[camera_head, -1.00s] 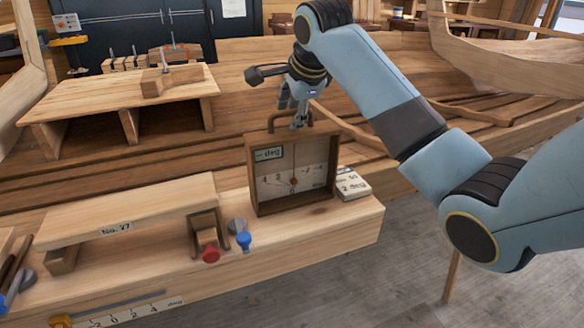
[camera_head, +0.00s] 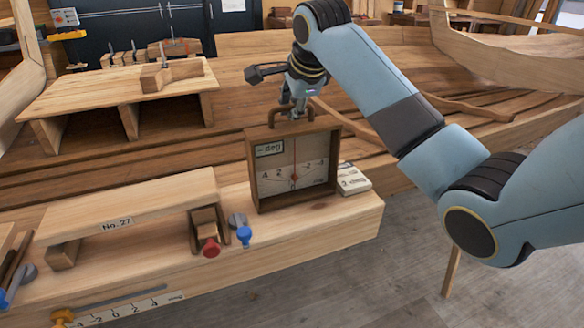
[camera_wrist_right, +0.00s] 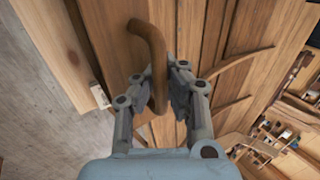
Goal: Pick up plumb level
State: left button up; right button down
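The plumb level (camera_head: 322,183) is a wooden square frame with a pale dial, a red pointer line and a "deg" label. It stands upright on the right end of the wooden bench. Its bent brown handle (camera_head: 278,117) rises from the top and also shows in the right wrist view (camera_wrist_right: 157,50). My right gripper (camera_head: 297,112) is at the handle from above. My left gripper is not in view.
A block with a paper label (camera_head: 352,180) stands right beside the level. Red (camera_head: 211,248) and blue (camera_head: 244,236) knobs and a raised plank marked No. 27 (camera_head: 130,212) are to its left. A hull with wooden planks (camera_head: 230,150) lies behind. Bare floor (camera_head: 370,285) is at front right.

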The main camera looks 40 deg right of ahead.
jog(key=shift+r, duration=0.3)
